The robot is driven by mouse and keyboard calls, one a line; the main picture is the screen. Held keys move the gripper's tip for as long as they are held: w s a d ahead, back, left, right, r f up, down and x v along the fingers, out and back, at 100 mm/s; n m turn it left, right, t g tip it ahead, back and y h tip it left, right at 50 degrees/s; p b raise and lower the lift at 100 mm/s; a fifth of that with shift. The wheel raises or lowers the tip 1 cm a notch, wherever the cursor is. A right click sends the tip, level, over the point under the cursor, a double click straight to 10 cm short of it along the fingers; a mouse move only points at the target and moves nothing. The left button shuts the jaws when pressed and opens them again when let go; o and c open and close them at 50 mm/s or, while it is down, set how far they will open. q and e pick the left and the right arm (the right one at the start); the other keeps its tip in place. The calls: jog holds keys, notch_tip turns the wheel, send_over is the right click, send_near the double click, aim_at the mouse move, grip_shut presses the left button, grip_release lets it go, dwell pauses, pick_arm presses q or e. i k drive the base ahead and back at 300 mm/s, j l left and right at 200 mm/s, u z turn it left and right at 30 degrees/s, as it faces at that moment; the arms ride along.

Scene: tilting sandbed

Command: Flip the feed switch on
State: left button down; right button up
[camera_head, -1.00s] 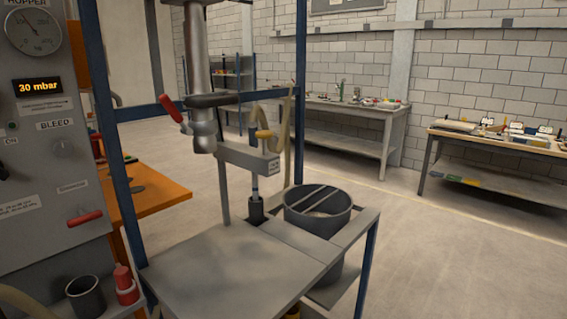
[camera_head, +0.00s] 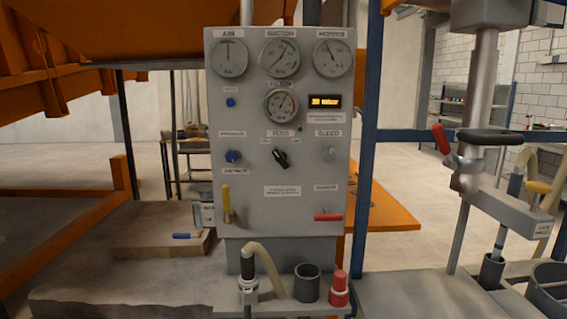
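The grey control panel (camera_head: 260,205) stands upright in the middle of the head view. The feed switch (camera_head: 281,158) is a black rotary knob at the panel's centre, under a small label that seems to read FEED. Its pointer is tilted, with the upper end toward the left; the small position marks beside it are too blurred to read. A blue knob (camera_head: 232,156) is to its left and a grey bleed knob (camera_head: 329,154) to its right. A lit orange display (camera_head: 324,101) is above. Neither of my grippers is in view.
A yellow lever (camera_head: 227,204) and a red handle (camera_head: 328,217) are low on the panel. A hose (camera_head: 268,262), a dark cup (camera_head: 307,283) and a red bottle (camera_head: 339,288) stand in front below. A blue post (camera_head: 368,150) rises just right of the panel.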

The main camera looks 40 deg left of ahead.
aim_at(281, 157)
jog(key=u, duration=1.25)
